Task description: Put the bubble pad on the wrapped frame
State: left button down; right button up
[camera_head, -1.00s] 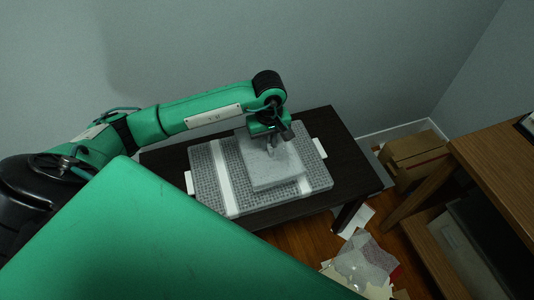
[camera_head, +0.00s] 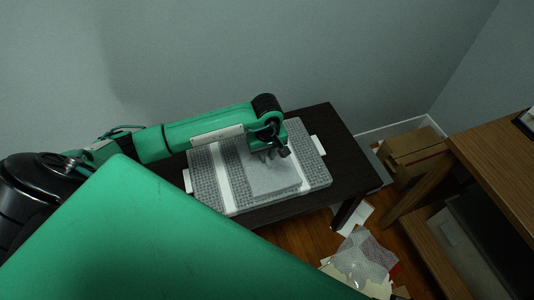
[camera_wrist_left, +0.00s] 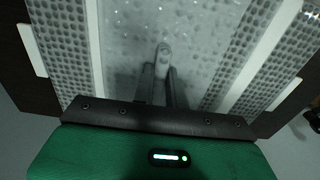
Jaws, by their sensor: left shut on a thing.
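The bubble pad (camera_head: 277,179) is a pale grey square sheet, lying flat over the middle of the wrapped frame (camera_head: 203,165), between its two white strips. The frame is a grey, bubble-textured slab lying on the dark table. I cannot tell whether the pad touches it. My left gripper (camera_head: 270,153) is over the pad's far part, pointing down. In the left wrist view, its fingers (camera_wrist_left: 161,68) are shut on the pad (camera_wrist_left: 195,22), with the frame's bubbled surface (camera_wrist_left: 62,35) on both sides. The exact grip is hard to see. My right gripper is not in view.
The dark table (camera_head: 335,125) has bare surface right of the frame. White tabs (camera_head: 318,144) stick out from the frame's ends. A cardboard box (camera_head: 412,150) and a wooden desk (camera_head: 500,170) stand at right. Papers and clear wrap (camera_head: 362,258) lie on the floor.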

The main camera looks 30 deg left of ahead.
aim_at(267, 155)
pick_arm(q)
jog(key=c, duration=1.4)
grip_release()
jog(key=shift+c, duration=0.2)
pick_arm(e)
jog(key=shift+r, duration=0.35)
pick_arm(q)
notch_tip(267, 155, up, 4)
jog(key=shift+w+f, duration=0.1)
jog(key=shift+f, duration=0.05)
notch_tip(267, 155, up, 8)
jog(key=shift+r, duration=0.25)
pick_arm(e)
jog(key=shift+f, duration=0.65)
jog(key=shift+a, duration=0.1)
